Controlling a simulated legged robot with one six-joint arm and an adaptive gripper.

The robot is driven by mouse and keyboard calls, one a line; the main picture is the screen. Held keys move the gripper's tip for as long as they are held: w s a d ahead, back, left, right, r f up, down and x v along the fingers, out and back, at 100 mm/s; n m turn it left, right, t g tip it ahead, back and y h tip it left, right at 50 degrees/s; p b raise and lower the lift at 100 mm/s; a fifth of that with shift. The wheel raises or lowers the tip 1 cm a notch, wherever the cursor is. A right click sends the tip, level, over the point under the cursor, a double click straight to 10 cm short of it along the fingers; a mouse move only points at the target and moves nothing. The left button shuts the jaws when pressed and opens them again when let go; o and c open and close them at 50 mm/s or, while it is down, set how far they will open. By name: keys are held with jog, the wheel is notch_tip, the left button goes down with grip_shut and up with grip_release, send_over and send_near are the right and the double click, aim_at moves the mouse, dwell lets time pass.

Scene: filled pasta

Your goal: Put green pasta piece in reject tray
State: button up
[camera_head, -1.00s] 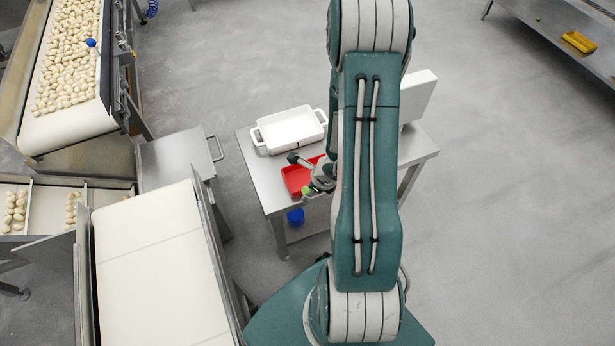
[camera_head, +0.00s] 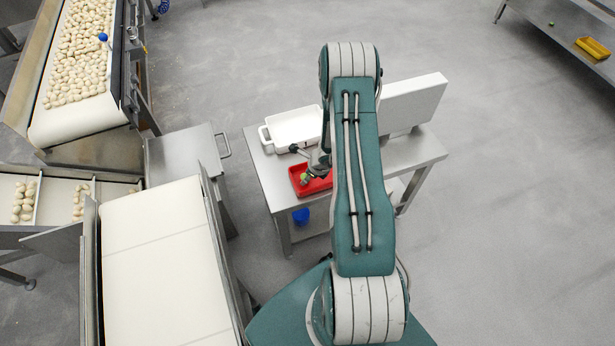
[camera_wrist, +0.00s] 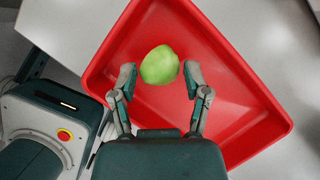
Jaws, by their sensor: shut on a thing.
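The green pasta piece (camera_wrist: 160,65) is a pale green rounded lump between the fingertips of my gripper (camera_wrist: 160,82) in the wrist view. My gripper is shut on it. The red tray (camera_wrist: 255,130), which I take as the reject tray, lies behind and below the piece in that view. In the head view my gripper (camera_head: 307,177) holds the green piece over the left part of the red tray (camera_head: 322,186). I cannot tell exactly how high above the tray floor the piece is. My arm hides the tray's right end.
A white tray (camera_head: 266,139) stands behind the red tray on the steel table (camera_head: 262,178). A white box (camera_head: 413,102) stands at the table's back right.

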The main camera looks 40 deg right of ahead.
jog(key=shift+f, duration=0.35)
jog(key=o, duration=0.8)
jog(key=shift+c, duration=0.2)
